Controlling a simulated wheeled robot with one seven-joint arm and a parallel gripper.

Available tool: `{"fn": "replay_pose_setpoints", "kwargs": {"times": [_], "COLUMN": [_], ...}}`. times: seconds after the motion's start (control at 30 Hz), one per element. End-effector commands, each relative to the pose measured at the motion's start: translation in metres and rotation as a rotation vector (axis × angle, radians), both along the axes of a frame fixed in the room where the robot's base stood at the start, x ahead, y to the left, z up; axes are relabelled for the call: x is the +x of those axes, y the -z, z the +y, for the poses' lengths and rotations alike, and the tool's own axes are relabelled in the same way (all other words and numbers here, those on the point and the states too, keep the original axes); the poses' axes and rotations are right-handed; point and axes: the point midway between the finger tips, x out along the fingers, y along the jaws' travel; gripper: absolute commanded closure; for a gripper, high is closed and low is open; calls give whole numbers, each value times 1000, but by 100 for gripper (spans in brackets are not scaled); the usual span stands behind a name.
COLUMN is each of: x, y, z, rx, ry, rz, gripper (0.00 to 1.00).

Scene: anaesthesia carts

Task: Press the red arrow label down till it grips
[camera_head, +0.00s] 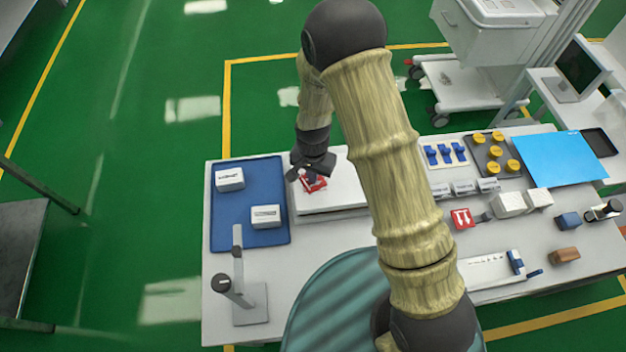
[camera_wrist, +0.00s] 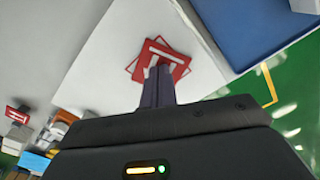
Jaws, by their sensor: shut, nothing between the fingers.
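The red arrow label (camera_head: 317,185) lies on the pale top of a white box (camera_head: 345,190). In the wrist view the label (camera_wrist: 176,51) looks turned against a thin red outline (camera_wrist: 131,69) on the box top (camera_wrist: 95,65). Part of the outline shows beyond the label's edges. My gripper (camera_wrist: 160,71) is shut, with its fingertips over the label's near edge and nothing held. In the head view my gripper (camera_head: 307,177) covers part of the label. I cannot tell whether the tips touch it or whether it lies flat.
A blue tray (camera_head: 228,200) with two small white boxes is left of the white box. A grey stand (camera_head: 248,300) is in front.

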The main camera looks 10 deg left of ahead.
Motion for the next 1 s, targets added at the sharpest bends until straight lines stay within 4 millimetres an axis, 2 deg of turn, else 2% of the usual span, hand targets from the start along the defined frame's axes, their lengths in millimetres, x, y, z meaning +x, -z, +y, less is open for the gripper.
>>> {"fn": "replay_pose_setpoints", "kwargs": {"times": [0.37, 1.0], "x": [-1, -1], "y": [-1, -43], "z": [0, 0], "rx": [-1, -1], "ry": [0, 0], "rz": [2, 1], "gripper": [100, 100]}}
